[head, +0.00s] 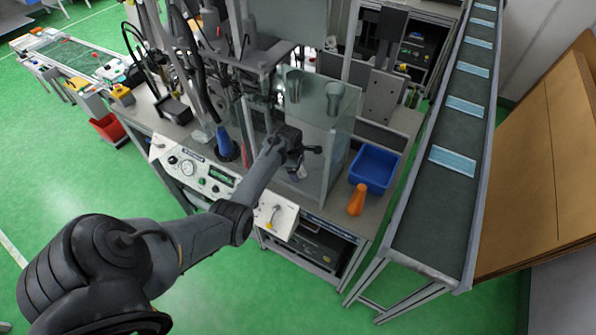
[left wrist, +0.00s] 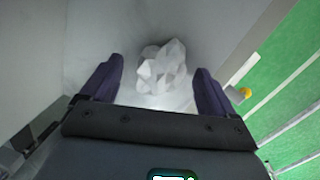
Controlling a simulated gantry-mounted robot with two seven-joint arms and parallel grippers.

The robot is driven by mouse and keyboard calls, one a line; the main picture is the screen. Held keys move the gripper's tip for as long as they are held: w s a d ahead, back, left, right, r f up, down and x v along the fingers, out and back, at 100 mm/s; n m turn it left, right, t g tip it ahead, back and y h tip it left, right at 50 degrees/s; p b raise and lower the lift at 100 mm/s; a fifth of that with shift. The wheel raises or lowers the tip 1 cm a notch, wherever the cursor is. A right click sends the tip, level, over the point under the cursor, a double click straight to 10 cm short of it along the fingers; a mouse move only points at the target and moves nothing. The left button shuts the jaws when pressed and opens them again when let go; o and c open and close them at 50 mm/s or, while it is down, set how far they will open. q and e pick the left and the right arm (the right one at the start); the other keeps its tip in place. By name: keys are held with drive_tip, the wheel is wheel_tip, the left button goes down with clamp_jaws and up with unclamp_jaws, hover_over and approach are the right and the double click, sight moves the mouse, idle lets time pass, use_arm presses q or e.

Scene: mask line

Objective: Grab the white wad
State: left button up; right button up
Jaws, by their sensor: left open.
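The white wad (left wrist: 161,68) is a crumpled, faceted lump in the left wrist view. It lies on a pale grey surface, just beyond my left gripper and roughly centred between its fingers. My left gripper (left wrist: 158,88) is open, with a dark purple finger on either side and a gap to the wad on both sides. In the head view my left gripper (head: 298,172) is over the machine bench, beside the clear panel. I cannot make out the wad in the head view. My right gripper does not show.
A clear guard panel (head: 325,125) stands close to my left gripper. A blue bin (head: 374,168) and an orange bottle (head: 357,200) are to its right. A conveyor (head: 440,150) with blue masks runs along the right. A control panel (head: 205,172) fronts the bench.

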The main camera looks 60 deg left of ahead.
use_arm(q)
drive_tip(key=c, duration=1.1)
drive_tip(key=shift+r, duration=0.15)
